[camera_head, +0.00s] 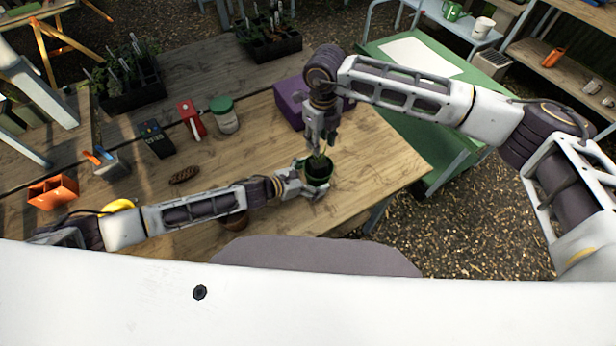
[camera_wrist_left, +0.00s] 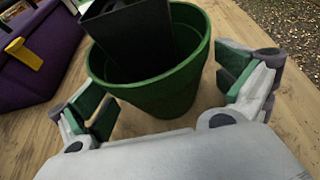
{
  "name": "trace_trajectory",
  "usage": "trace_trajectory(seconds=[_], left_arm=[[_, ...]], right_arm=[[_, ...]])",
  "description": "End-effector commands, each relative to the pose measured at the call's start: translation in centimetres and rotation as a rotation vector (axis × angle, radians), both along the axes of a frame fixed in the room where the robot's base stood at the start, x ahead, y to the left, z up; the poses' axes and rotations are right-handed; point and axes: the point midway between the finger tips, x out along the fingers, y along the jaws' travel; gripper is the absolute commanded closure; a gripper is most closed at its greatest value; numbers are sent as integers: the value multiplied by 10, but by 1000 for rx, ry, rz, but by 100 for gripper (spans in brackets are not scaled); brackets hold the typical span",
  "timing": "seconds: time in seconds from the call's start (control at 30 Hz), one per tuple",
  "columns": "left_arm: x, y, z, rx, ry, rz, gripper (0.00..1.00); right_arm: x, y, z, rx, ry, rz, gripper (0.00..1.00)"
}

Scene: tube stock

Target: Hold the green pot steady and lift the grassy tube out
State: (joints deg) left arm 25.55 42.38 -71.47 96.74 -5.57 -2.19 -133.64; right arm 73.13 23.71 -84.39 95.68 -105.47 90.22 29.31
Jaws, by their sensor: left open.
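The green pot (camera_head: 319,178) stands on the wooden table near its right front edge. It also shows in the left wrist view (camera_wrist_left: 160,97). A dark square-sided tube (camera_wrist_left: 130,38) sits inside the pot, its upper end out of that frame. A bit of green grass (camera_head: 318,160) shows at its top in the head view. My left gripper (camera_head: 306,187) is open, with one green-padded finger on each side of the pot. My right gripper (camera_head: 319,147) points down right above the pot at the grass; whether its fingers are closed on the tube is hidden.
A purple box (camera_head: 291,103) stands just behind the pot. A green-lidded jar (camera_head: 224,114), a red item (camera_head: 191,119), a brown pinecone-like thing (camera_head: 184,174) and an orange holder (camera_head: 53,191) lie farther left. A brown pot (camera_head: 236,221) is by my left forearm.

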Motion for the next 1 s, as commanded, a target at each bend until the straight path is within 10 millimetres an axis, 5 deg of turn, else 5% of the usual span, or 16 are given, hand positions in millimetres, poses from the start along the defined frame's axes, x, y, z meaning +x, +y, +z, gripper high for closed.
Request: trace_trajectory(seconds=[0.67, 1.0], left_arm=[[10, -14, -7, 0, 0, 0, 0], [10, -14, -7, 0, 0, 0, 42]], right_arm=[[0, 0, 0, 0, 0, 0, 64], [0, 0, 0, 0, 0, 0, 64]])
